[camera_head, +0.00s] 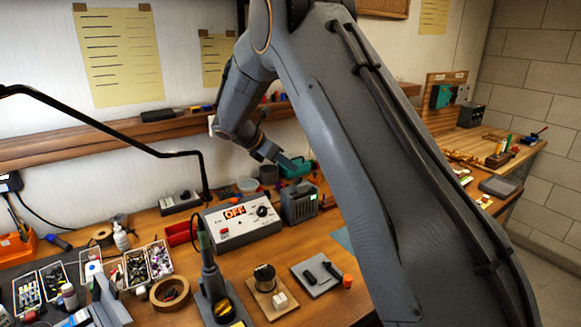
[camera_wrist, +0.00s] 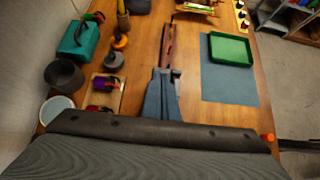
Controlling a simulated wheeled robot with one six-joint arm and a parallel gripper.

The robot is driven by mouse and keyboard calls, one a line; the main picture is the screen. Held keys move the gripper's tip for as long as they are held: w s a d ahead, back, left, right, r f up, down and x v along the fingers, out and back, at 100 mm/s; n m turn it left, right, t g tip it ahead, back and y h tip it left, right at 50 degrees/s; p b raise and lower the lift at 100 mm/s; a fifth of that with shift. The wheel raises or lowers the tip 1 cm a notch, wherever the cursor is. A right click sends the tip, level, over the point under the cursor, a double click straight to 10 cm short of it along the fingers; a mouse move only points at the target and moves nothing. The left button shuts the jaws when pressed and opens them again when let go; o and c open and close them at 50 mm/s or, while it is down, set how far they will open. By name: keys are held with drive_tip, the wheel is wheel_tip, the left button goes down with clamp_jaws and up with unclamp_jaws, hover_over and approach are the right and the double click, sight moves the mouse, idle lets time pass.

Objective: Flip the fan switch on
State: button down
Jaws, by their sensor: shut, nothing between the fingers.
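A dark grey box with a ribbed front (camera_head: 299,208), which may be the fan, stands on the bench beside a light grey station (camera_head: 237,228) whose display reads OFF. A small green spot shows on the grey box's right side; I cannot tell whether it is the switch. My gripper (camera_head: 294,164) is in the air just above and behind this box, apart from it as far as I can tell. In the wrist view my gripper (camera_wrist: 164,72) is shut and empty, pointing along the bench. The fan box is not clearly visible there.
A teal case (camera_wrist: 78,40), dark pot (camera_wrist: 63,75) and pale bowl (camera_wrist: 57,109) stand left of my gripper. A green tray (camera_wrist: 230,48) lies on a blue-grey mat (camera_wrist: 230,86) at right. A wall shelf (camera_head: 90,145) and black lamp arm (camera_head: 110,128) are at the back.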

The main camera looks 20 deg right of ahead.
drive_tip(key=s+a+r+p, duration=0.1)
drive_tip(key=a+r+p, duration=0.2)
drive_tip(key=r, duration=0.5)
drive_tip(key=shift+p, duration=0.7)
drive_tip(key=s+f+m+y+b, duration=0.3)
drive_tip(key=s+f+m, duration=0.3)
drive_tip(key=s, duration=0.6)
drive_tip(key=s+f+m+g+y+b, duration=0.1)
drive_tip(key=s+f+m+y+b, duration=0.2)
drive_tip(key=s+f+m, duration=0.3)
drive_tip(key=s+f+m+y+b, duration=0.3)
drive_tip(key=s+f+m, duration=0.3)
drive_tip(key=s, duration=1.1)
drive_tip(key=shift+s+d+f+m+g+b, duration=0.15)
drive_tip(key=shift+s+d+f+m, duration=0.05)
drive_tip(key=shift+m, duration=0.7)
drive_tip(key=shift+s+d+f+m+g+b, duration=0.15)
drive_tip(key=shift+d+m, duration=0.05)
drive_tip(key=shift+m, duration=0.7)
